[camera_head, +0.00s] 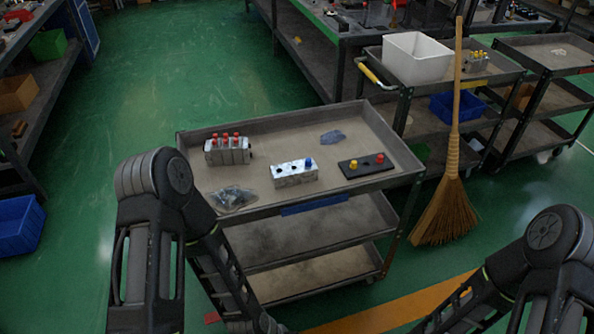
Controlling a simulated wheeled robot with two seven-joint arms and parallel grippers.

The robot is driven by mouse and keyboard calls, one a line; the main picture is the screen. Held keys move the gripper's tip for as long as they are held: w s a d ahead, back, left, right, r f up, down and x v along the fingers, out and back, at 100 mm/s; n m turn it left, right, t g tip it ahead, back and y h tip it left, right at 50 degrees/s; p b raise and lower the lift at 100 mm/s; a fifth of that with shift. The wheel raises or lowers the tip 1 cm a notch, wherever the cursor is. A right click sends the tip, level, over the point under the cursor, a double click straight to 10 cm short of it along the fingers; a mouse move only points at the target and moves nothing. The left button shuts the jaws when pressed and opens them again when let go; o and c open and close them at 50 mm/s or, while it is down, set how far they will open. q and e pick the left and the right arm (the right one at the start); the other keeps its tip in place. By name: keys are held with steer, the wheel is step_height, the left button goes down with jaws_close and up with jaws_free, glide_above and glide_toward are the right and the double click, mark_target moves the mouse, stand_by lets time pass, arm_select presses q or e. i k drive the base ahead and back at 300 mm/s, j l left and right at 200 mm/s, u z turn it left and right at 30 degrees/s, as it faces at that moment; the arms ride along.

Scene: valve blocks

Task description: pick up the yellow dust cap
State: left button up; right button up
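A small yellow dust cap (353,164) stands on a dark flat plate (366,170) at the right of the cart's top tray. A red cap (379,158) stands on the same plate, to its right. To the left of the plate is a silver valve block (294,180) with dark open holes and one blue cap (308,162) at its right end. Further left stands a grey valve block (226,155) with several red caps. My two arms come in from the lower left and lower right, and their forearms run down past the bottom edge. Neither gripper shows.
The cart's tray has a raised rim (303,202). A clear bag (233,197) lies at its front left and a blue crumpled item (333,137) at the back. A broom (448,205) leans to the right. A second cart behind carries a white bin (416,58).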

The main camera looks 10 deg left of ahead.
mark_target(354, 165)
steer(key=l+u, duration=0.2)
steer(key=u, duration=0.95)
steer(key=l+u, duration=0.35)
steer(key=l, duration=0.15)
steer(key=k+l+u, duration=0.15)
steer(key=l+u, duration=0.2)
steer(key=k+l+u, duration=0.15)
steer(key=l+u, duration=0.2)
steer(key=l, duration=0.15)
steer(key=k+l, duration=0.2)
steer(key=l, duration=0.15)
steer(key=k+l, duration=0.2)
steer(key=l, duration=0.2)
